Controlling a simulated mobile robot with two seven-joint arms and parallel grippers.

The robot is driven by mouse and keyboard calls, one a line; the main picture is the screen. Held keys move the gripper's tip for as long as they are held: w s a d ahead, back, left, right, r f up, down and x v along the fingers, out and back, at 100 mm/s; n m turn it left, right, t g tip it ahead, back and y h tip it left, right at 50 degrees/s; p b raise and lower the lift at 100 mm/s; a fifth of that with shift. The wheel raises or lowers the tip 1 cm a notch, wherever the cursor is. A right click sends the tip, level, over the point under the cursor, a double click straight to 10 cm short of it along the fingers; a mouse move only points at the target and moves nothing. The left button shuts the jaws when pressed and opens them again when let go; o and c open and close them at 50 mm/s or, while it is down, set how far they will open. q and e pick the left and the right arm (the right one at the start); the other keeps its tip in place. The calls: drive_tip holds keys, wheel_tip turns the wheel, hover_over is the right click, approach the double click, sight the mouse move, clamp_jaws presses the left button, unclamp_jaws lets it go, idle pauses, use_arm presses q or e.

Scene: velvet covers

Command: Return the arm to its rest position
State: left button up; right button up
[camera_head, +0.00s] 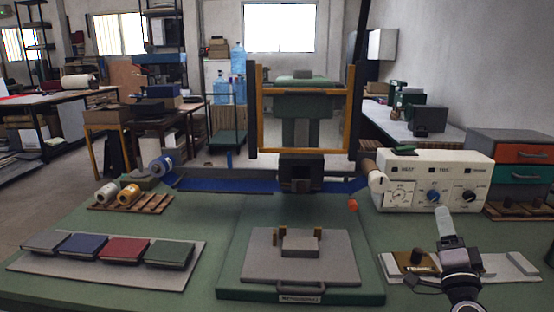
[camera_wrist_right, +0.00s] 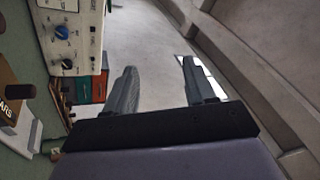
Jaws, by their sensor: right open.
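My right arm comes in at the lower right of the head view, and its gripper (camera_head: 444,212) points up and away over the right part of the green table (camera_head: 190,285). In the right wrist view the two grey fingers of this gripper (camera_wrist_right: 158,80) stand wide apart with nothing between them. Beyond them are only the floor and a wall. In the head view the gripper hides part of a pale board (camera_head: 496,264) with a brown block (camera_head: 414,262) on it. My left arm and gripper do not show.
A white control box (camera_head: 435,178) with knobs stands behind the right gripper. A press (camera_head: 302,172) with a grey plate (camera_head: 300,268) fills the middle. Several coloured covers (camera_head: 122,250) lie on a grey board at left. Orange and teal drawers (camera_head: 522,153) stand at far right.

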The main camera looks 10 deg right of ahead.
drive_tip(key=s+a+f+n+g+y, duration=0.2)
drive_tip(key=s+a+f+n+y, duration=0.2)
drive_tip(key=a+f+n+y, duration=0.3)
drive_tip(key=s+a+f+n+g+y, duration=0.2)
drive_tip(key=s+a+f+n+y, duration=0.3)
drive_tip(key=f+n, duration=0.4)
drive_tip(key=s+a+f+n+g+h, duration=0.25)
drive_tip(key=s+f+n+g, duration=0.5)
drive_tip(key=s+f, duration=0.75)
drive_tip(key=a+m, duration=0.4)
drive_tip(key=a, duration=0.6)
drive_tip(key=shift+s+f+t+y, duration=0.25)
drive_tip(key=shift+t+y, duration=0.1)
drive_tip(key=shift+t, duration=0.1)
drive_tip(key=shift+m, duration=0.25)
